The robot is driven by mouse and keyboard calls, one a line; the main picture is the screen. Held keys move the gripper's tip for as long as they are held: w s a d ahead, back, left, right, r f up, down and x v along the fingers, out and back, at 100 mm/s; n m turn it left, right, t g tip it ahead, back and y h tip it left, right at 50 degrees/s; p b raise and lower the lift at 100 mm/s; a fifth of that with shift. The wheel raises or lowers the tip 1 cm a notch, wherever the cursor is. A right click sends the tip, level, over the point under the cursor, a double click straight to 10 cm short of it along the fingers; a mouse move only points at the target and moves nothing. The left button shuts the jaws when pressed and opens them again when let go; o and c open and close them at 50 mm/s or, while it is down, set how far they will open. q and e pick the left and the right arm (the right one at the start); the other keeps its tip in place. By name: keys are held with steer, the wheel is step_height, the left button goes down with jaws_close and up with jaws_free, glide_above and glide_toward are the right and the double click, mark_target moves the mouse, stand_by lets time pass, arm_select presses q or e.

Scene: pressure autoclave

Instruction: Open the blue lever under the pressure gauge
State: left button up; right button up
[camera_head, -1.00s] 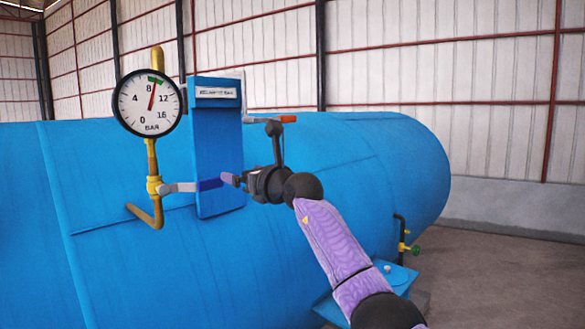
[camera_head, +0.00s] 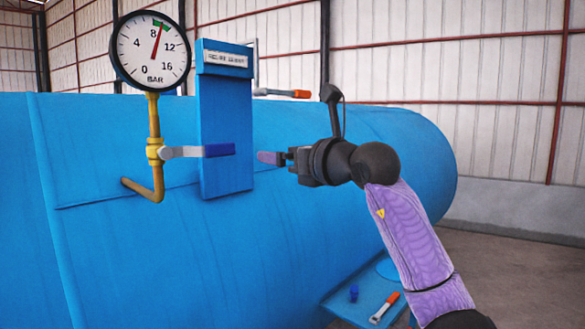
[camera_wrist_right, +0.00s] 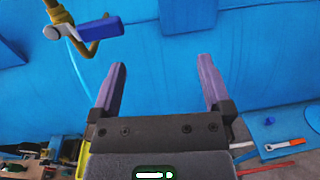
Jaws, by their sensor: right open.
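The pressure gauge (camera_head: 151,50) stands on a yellow pipe (camera_head: 154,116) in front of the blue tank. Under it, the lever with the blue handle (camera_head: 219,150) sticks out level to the right from a yellow valve (camera_head: 154,152). In the right wrist view the blue handle (camera_wrist_right: 101,29) is at the upper left, beyond the fingers. My right gripper (camera_head: 268,158) is to the right of the handle's end, with a gap between them. In the wrist view the right gripper (camera_wrist_right: 163,75) is open, with nothing between its fingers. My left gripper is not in view.
A blue upright panel (camera_head: 226,130) with a label stands behind the handle. An orange-handled lever (camera_head: 282,93) lies further right on the tank (camera_head: 90,240). A blue shelf at lower right holds another orange-handled item (camera_head: 384,307).

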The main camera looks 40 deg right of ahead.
steer(key=shift+s+d, duration=0.25)
steer(key=shift+s, duration=0.45)
steer(key=shift+a, duration=0.1)
steer(key=s+b, duration=0.5)
steer(key=s, duration=0.5)
steer(key=shift+d, duration=0.4)
steer(key=shift+r, duration=0.1)
